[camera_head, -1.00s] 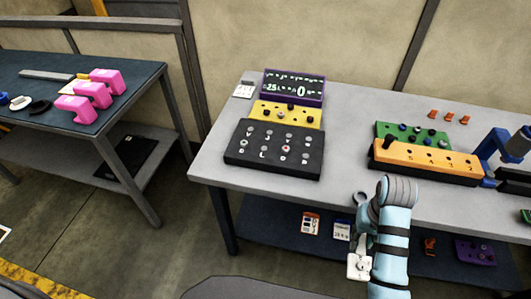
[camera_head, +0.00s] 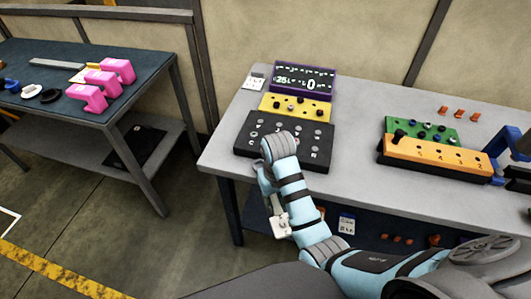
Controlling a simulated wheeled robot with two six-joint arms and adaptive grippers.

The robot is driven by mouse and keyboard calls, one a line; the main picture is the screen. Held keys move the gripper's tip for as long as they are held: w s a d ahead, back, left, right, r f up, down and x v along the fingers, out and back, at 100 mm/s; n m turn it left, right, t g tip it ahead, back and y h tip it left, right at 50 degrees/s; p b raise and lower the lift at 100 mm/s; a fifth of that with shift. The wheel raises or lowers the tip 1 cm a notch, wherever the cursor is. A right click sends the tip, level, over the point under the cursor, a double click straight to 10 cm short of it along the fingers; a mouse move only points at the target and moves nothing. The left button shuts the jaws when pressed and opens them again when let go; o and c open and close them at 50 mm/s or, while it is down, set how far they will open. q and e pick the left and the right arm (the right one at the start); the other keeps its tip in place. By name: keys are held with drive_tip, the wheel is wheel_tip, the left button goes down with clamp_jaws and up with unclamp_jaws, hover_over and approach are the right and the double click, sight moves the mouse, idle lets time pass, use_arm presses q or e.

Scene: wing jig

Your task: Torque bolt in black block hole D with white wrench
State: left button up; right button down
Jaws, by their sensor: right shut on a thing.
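The black block (camera_head: 244,143) lies at the table's near left edge, with two rows of labelled holes and pale bolt heads in several. My right arm's wrist covers part of its front row; I cannot read which hole is D. My right gripper (camera_head: 280,224) is below the wrist, in front of the table edge and lower than the block. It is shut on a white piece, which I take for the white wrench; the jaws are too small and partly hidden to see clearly. My left gripper is not in view.
A yellow block (camera_head: 296,107) and a purple-framed display (camera_head: 304,80) stand behind the black block. Green (camera_head: 432,131) and orange (camera_head: 440,155) blocks are on the right. The tabletop (camera_head: 355,130) between is clear. Another table at left holds pink pieces (camera_head: 88,97).

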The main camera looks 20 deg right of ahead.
drive_tip(key=w+d+r+m+g+p, duration=0.1)
drive_tip(key=w+d+r+m+p, duration=0.4)
drive_tip(key=w+d+r, duration=0.3)
drive_tip(key=f, duration=0.1)
drive_tip(key=s+f, duration=0.1)
drive_tip(key=f, duration=0.1)
drive_tip(key=shift+s+d+f+y, duration=0.15)
drive_tip(key=shift+s+f+y, duration=0.1)
drive_tip(key=shift+y, duration=0.05)
drive_tip(key=shift+d, duration=0.1)
drive_tip(key=shift+s+a, duration=0.25)
